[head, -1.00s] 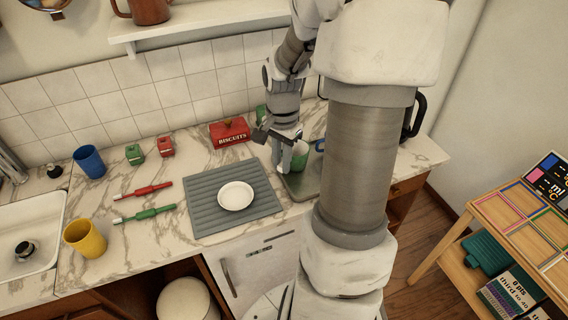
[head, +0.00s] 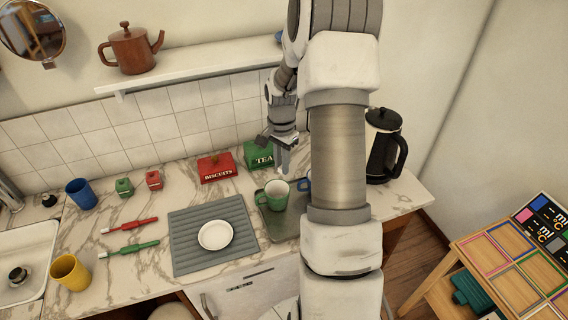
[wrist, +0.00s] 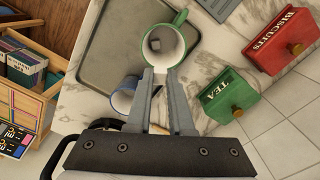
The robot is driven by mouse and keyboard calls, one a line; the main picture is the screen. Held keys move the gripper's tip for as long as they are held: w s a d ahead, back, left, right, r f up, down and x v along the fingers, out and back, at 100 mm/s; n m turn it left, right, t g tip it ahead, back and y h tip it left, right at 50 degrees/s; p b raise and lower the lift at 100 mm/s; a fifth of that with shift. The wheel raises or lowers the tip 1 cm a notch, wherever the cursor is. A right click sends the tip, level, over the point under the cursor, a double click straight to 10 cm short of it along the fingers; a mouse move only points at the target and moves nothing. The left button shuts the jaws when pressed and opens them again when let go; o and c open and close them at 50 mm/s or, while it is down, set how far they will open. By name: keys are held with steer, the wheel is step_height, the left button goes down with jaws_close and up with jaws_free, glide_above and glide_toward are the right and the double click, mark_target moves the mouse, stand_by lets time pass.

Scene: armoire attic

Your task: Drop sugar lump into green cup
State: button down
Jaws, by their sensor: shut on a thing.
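The green cup (head: 272,195) stands upright on a grey tray (head: 289,222), its white inside facing up. In the wrist view the green cup (wrist: 164,46) lies just beyond my fingertips, with a small grey patch inside that I cannot identify. My gripper (head: 283,172) points down above and slightly behind the cup. In the wrist view my gripper (wrist: 164,74) has its fingers close together, shut on a small pale thing, apparently the sugar lump, which is hard to make out between the tips.
A blue mug (wrist: 124,95) stands close beside the green cup. Behind are the green TEA tin (head: 259,154) and red BISCUITS tin (head: 217,168). A dark coffee pot (head: 385,146) stands right. A white bowl (head: 215,235) rests on a grey mat (head: 190,258) at left.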

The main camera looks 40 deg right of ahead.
steer(key=shift+f+b, duration=1.95)
steer(key=shift+f, duration=1.1)
steer(key=c, duration=0.7)
jaws_free()
steer(key=shift+r, duration=0.15)
step_height(320, 180, up, 17)
steer(key=shift+r, duration=0.15)
